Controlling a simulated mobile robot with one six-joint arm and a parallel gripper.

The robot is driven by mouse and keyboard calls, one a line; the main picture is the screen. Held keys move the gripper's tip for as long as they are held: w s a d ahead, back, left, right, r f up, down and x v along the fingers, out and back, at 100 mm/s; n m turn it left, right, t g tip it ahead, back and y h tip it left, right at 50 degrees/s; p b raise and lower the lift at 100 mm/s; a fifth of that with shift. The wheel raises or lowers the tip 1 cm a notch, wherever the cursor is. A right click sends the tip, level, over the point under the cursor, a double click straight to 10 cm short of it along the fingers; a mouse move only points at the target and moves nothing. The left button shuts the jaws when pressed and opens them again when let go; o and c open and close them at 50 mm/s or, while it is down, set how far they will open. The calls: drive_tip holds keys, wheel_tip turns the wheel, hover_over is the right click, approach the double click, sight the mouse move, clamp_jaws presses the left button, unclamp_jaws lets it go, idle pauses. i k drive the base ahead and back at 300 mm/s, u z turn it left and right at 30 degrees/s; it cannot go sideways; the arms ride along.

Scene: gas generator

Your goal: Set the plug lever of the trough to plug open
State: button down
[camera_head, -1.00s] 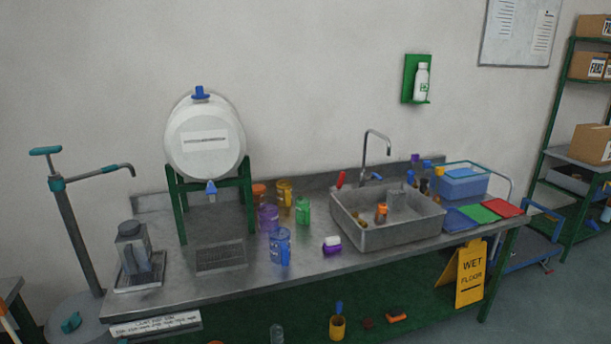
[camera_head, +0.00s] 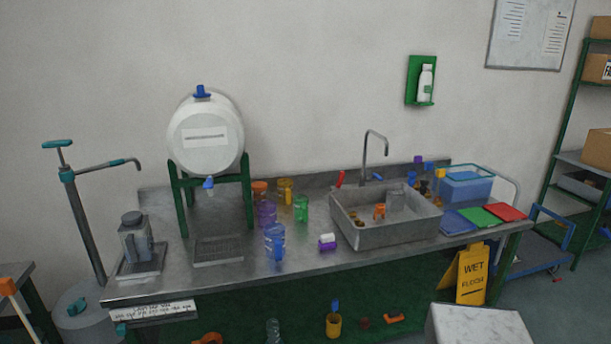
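The trough is a grey rectangular sink (camera_head: 372,236) on the right part of the metal bench. Several small objects, one of them orange, lie in it. A red lever-like handle (camera_head: 340,178) stands tilted at its back left corner; I cannot tell for sure that it is the plug lever or what it is set to. The plug itself cannot be made out. A curved tap (camera_head: 366,150) with a blue handle (camera_head: 377,177) rises behind the trough. My gripper is not in view.
Coloured beakers, including a blue one (camera_head: 275,242), and a small purple-and-white item (camera_head: 327,242) stand left of the trough. Coloured mats (camera_head: 483,215) and a blue bin (camera_head: 466,186) are to its right. A yellow wet-floor sign (camera_head: 472,273) stands at the bench front.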

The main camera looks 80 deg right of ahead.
sight(342, 174)
drive_tip(key=u, duration=0.4)
drive_tip(key=k, duration=2.35)
drive_tip(key=z, duration=1.15)
